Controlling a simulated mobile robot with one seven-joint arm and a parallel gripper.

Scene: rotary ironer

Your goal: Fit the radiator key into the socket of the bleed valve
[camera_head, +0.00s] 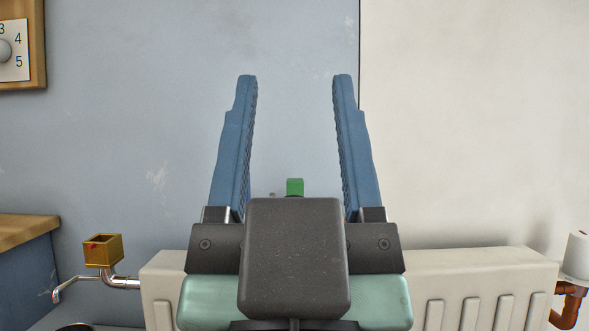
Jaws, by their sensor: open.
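My gripper (295,78) is open, its two blue fingers pointing up and away in front of the wall. Nothing shows between the fingertips. A small green block-like piece (295,187) shows just above my gripper's dark housing, between the finger bases. It may be part of the radiator key, but most of it is hidden and I cannot tell. A tiny grey spot shows just left of it, too small to identify. The white radiator (485,265) runs behind my gripper along the bottom. I cannot make out the bleed valve or its socket.
A tap with a square brass top (103,250) stands left of the radiator. A white knob (578,258) on a copper pipe is at the right edge. A wooden-topped blue cabinet (28,232) and a framed dial (15,50) are at left. The space around the fingers looks clear.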

